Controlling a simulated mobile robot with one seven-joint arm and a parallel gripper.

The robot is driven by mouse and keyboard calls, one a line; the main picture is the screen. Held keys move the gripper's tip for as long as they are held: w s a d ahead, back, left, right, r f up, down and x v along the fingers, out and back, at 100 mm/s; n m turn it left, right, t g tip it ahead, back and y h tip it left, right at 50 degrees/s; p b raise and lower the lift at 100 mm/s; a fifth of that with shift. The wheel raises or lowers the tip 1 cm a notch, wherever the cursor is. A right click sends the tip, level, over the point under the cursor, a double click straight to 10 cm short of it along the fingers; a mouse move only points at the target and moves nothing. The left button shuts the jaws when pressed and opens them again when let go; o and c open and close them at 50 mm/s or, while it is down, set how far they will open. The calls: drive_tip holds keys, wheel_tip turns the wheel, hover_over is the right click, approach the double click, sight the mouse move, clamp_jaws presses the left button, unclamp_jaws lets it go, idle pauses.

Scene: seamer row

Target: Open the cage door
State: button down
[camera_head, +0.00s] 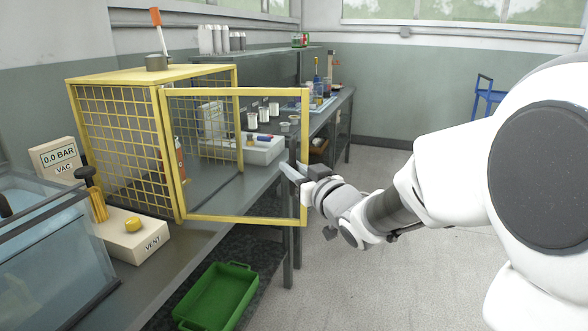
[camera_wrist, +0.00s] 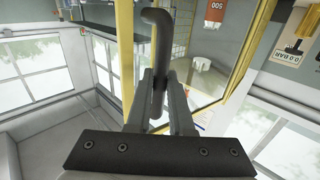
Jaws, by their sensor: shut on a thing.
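The yellow cage (camera_head: 122,140) stands on the bench, with mesh sides. Its yellow-framed door (camera_head: 235,219) has a clear panel and is swung partly open, out from the cage; its free edge is at the right. My gripper (camera_head: 297,177) is at this free edge, around mid-height. In the wrist view my gripper (camera_wrist: 158,92) is shut on the dark, curved door handle (camera_wrist: 160,45), whose end sticks out beyond the fingers. The door frame (camera_wrist: 126,50) shows beside it. In the head view the handle is mostly hidden by the fingers.
A glass tank (camera_head: 60,255) and a vent box (camera_head: 130,238) with a yellow knob are at left. A green crate (camera_head: 217,297) is low under the bench. Bottles and a white tray (camera_head: 262,150) show through the door. Floor at right of the bench is open.

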drive_tip(key=shift+s+a, duration=0.1)
drive_tip(key=shift+a, duration=0.25)
drive_tip(key=c, duration=1.1)
unclamp_jaws()
drive_tip(key=shift+d, duration=0.2)
drive_tip(key=shift+b+v, duration=1.7)
drive_tip(key=shift+v, duration=6.95)
drive_tip(key=shift+d, duration=0.15)
